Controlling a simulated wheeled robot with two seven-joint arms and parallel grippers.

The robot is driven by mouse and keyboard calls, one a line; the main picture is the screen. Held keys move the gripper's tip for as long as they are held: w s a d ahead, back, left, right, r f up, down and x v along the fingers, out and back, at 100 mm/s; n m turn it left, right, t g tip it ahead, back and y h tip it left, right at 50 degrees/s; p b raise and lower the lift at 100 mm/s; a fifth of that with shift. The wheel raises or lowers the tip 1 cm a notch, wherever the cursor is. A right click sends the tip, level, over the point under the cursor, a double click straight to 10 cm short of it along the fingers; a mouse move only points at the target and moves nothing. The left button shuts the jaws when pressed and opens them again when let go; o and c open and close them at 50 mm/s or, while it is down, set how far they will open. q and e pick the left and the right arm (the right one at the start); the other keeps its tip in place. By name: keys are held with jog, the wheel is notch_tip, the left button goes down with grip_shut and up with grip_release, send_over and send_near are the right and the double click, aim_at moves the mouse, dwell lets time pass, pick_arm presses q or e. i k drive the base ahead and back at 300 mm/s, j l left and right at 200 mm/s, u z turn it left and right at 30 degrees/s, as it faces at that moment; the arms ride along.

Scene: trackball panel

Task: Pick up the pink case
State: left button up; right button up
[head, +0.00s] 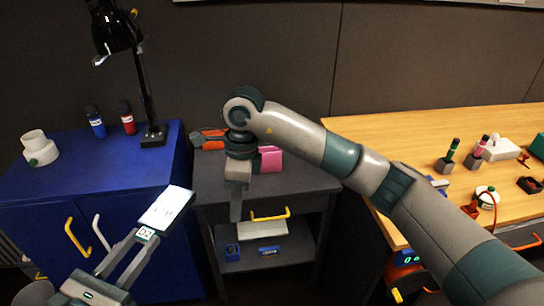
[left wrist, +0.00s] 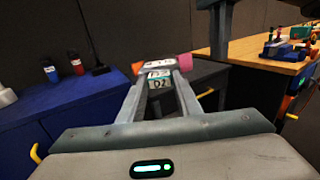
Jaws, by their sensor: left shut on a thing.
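The pink case (head: 270,158) stands on top of the dark grey cabinet (head: 300,178), partly hidden behind my right arm. A bit of pink, likely the same case, shows in the left wrist view (left wrist: 184,61) behind the held box. My right gripper (head: 237,205) hangs pointing down in front of the cabinet, just left of and nearer than the case, seemingly apart from it. Its finger opening is not clear. My left gripper (head: 140,243) is shut on a white box labelled D2 (head: 168,207), held in front of the blue cabinet; the box also shows in the left wrist view (left wrist: 159,74).
An orange tool (head: 208,139) lies left of the pink case. The blue cabinet (head: 60,170) carries a black lamp (head: 152,136), two bottles and a white fitting (head: 38,148). The wooden table (head: 400,137) at right holds several small items. The grey cabinet's front top is bare.

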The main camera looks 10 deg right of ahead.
aim_at(271, 155)
jog(key=i+l, duration=0.35)
jog(key=i, duration=0.15)
jog(key=i+l, duration=0.3)
jog(key=i, duration=0.25)
